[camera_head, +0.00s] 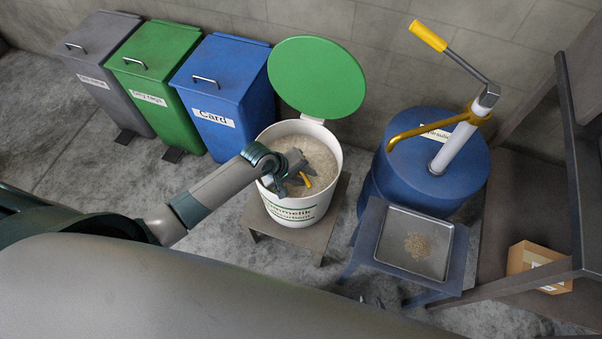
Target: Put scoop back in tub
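The white tub (292,212) stands with its green lid (316,77) swung up and open. Pale granular material (322,160) fills much of it. My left gripper (292,184) reaches over the near left rim and down into the tub mouth. A small orange piece (307,181), which looks like part of the scoop, shows beside its fingers. The rest of the scoop is hidden or too small to make out. I cannot tell whether the fingers grip it. A small dark shape at the lower middle may be my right gripper (373,300); its fingers are unclear.
The tub stands on a low stand (325,225). Right of it are a blue drum (375,185) with a yellow-handled pump (462,130) and a metal tray (438,258) with a small pile of granules (417,246). Grey, green and blue bins line the wall. A cardboard box (540,266) is far right.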

